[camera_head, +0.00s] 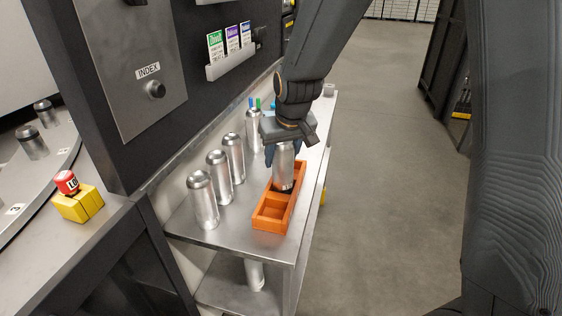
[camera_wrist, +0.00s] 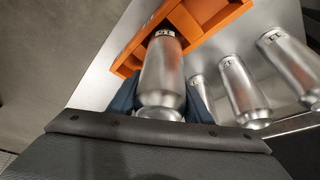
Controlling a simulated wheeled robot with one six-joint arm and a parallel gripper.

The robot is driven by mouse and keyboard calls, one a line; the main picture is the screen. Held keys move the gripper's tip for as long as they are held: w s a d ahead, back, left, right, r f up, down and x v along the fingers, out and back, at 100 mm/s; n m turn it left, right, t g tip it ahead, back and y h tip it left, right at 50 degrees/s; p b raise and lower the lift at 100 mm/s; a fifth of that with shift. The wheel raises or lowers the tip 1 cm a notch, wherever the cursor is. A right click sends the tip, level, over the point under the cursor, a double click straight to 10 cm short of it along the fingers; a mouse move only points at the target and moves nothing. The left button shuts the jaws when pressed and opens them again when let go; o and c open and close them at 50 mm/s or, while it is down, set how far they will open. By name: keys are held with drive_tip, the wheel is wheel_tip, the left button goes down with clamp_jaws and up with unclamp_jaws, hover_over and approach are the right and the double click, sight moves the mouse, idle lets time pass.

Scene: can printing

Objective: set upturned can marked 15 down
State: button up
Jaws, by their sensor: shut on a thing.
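My gripper (camera_head: 283,148) is shut on a silver can (camera_head: 284,172) and holds it roughly upright over the far part of the orange tray (camera_head: 270,223). In the wrist view the can (camera_wrist: 162,78) sits between the blue fingers, with a small dark mark on its tray-side end that looks like an upside-down number. That end reaches the orange tray (camera_wrist: 212,22) in the picture; I cannot tell whether it touches the floor of the compartment. The tray's near compartment is empty. The far end of the tray is partly hidden by the can and gripper.
Several silver cans stand left of the tray on the metal table, the nearest (camera_head: 203,202) close to its left edge. A black panel wall (camera_head: 190,85) rises at the left. A yellow box with a red button (camera_head: 78,202) stands on the left counter. Open floor (camera_head: 385,180) lies right.

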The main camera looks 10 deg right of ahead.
drive_tip(key=shift+f, duration=1.05)
drive_tip(key=shift+f, duration=0.2)
drive_tip(key=o, duration=1)
drive_tip(key=shift+r, duration=0.15)
